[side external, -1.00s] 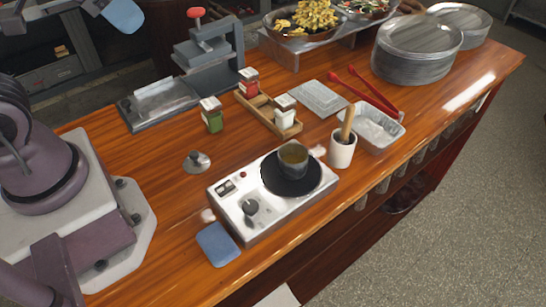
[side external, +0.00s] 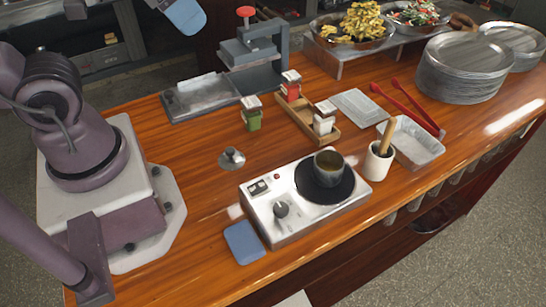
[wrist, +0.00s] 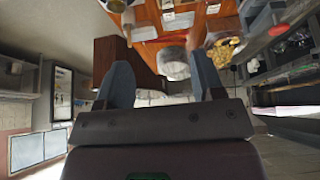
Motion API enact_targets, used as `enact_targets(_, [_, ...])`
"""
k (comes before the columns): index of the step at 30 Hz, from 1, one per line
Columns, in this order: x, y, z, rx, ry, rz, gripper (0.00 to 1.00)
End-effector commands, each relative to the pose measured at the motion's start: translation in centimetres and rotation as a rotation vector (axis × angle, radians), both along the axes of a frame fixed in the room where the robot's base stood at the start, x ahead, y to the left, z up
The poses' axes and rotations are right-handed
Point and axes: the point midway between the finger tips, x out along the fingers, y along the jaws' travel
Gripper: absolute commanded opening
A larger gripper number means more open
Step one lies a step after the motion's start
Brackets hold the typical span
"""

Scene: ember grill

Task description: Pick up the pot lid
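The pot lid (side external: 231,158) is a small, round, grey metal disc with a knob on top. It lies flat on the wooden counter, left of the stove, with nothing touching it. A small dark pot (side external: 328,168) stands uncovered on the black burner of the hot plate (side external: 283,210). My gripper (wrist: 162,75) shows in the wrist view with its two fingers wide apart and nothing between them. In the side view only a bluish part of it shows at the top edge, high and far from the lid. I cannot make out the lid in the wrist view.
A blue cloth (side external: 244,243) lies left of the hot plate. A grey press (side external: 245,65), a green-based shaker (side external: 252,113) and a wooden caddy (side external: 308,120) stand behind the lid. A utensil cup (side external: 378,162) and foil tray (side external: 416,142) are right. The counter around the lid is clear.

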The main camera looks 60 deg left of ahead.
Motion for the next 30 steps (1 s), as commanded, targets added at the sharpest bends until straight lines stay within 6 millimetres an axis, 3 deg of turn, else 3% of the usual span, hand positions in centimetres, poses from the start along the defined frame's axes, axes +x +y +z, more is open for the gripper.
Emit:
enact_targets(1, [0.0,0.0,0.0,0.000,0.000,0.000,0.74])
enact_targets(3, [0.0,0.0,0.0,0.000,0.000,0.000,0.85])
enact_targets(12, [0.0,0.4,-0.2,0.000,0.008,0.021,0.85])
enact_targets(17, [0.8,1.1,-3.1,-0.005,0.157,0.092,0.85])
enact_targets(20, [2.7,-0.5,-5.9,-0.151,0.233,0.173,0.85])
enact_targets(24, [6.9,-2.9,-9.2,-0.416,0.218,0.336,0.85])
enact_targets(30, [12.0,-2.8,-13.1,-0.670,0.124,0.690,0.85])
